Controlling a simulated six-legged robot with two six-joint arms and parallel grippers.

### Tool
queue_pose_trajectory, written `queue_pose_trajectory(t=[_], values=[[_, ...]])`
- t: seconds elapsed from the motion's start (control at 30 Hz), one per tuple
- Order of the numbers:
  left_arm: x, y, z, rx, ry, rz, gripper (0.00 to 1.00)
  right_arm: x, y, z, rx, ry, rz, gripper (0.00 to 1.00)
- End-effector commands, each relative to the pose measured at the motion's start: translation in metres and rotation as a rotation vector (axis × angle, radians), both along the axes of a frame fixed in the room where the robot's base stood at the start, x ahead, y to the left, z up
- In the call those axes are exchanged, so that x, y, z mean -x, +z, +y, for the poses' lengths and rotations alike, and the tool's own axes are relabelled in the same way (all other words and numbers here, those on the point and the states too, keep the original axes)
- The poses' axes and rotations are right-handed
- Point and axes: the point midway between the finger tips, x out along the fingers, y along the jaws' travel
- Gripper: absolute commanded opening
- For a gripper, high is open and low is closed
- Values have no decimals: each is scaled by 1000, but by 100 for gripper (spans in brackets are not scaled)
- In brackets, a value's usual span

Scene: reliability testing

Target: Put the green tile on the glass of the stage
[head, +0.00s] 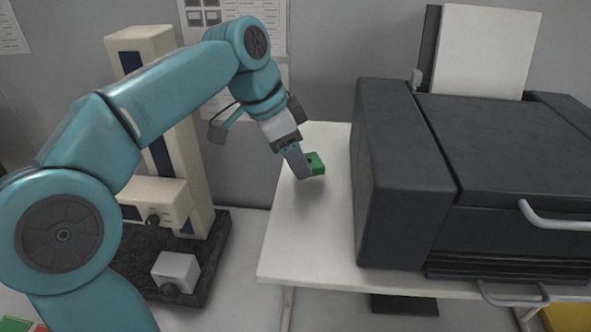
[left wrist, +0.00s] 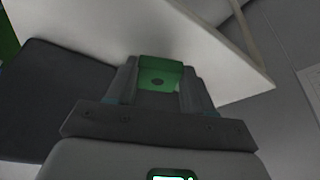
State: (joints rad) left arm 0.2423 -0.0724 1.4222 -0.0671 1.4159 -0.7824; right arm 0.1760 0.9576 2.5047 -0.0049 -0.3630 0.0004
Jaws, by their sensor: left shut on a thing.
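My left gripper (head: 303,164) is shut on the green tile (head: 315,165) and holds it above the white table, left of the large black machine. A beige column instrument (head: 187,150) on a dark speckled base (head: 215,262) stands at the left, partly hidden by my left arm. I cannot make out any glass of a stage. My right gripper is not in view.
The black printer-like machine (head: 405,190) with a metal handle fills the right of the white table (head: 300,250). The table's left strip is clear. Green and red pieces (head: 15,324) show at the bottom left corner. A yellow thing (head: 568,317) shows at bottom right.

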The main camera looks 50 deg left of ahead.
Motion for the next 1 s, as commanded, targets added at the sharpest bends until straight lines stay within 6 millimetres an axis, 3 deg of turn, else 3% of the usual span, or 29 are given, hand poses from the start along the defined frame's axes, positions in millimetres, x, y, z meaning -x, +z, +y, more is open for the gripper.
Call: queue_pose_trajectory(t=[0.1, 0.37, 0.7, 1.0], values=[[-2, 50, -1, -1, -3, -7, 17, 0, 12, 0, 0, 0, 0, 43], [-2, 138, -1, 0, -1, -3, 17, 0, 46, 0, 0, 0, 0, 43], [-1, 155, 0, 0, 0, 0, 17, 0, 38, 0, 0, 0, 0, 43], [0, 158, 0, 0, 0, 0, 17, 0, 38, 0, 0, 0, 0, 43]])
